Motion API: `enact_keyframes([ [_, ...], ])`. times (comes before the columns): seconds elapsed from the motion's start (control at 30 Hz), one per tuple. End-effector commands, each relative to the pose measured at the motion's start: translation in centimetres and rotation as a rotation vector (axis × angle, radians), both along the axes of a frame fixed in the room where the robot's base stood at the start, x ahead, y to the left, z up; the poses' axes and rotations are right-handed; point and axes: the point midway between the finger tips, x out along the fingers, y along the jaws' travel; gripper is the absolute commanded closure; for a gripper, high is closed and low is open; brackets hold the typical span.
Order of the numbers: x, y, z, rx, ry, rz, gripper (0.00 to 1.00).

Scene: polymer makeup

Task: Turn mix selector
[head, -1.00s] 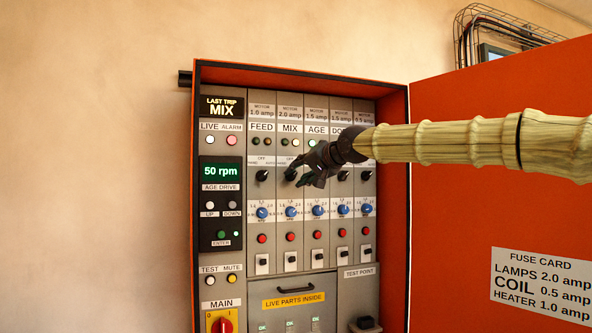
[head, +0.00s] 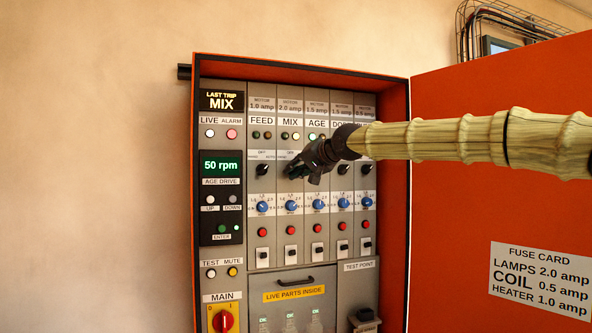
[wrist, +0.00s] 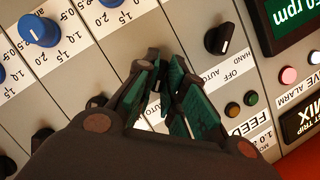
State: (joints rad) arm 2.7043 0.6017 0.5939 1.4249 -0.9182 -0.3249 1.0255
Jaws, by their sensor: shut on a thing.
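The MIX column (head: 290,121) is the second motor column inside the orange cabinet. Its black selector sits under the OFF/HAND/AUTO plate. My gripper (head: 297,169) is at that selector, with its fingers shut on it.
Neighbouring black selectors, such as FEED's (head: 262,169), stand close beside. Blue dials (head: 291,205) and red buttons (head: 291,231) lie below. The open orange door (head: 540,150) is at the right, behind my arm. The left wall is clear.

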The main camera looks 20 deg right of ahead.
Motion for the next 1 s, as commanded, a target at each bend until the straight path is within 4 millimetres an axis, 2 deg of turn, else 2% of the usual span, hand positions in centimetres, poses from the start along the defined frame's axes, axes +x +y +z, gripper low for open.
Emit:
enact_keyframes([
  [0.37, 0.02, 0.08, -0.10, -0.120, -0.003, -0.003, 1.00],
  [1.0, 0.02, 0.30, -0.04, -0.625, -0.020, -0.002, 1.00],
])
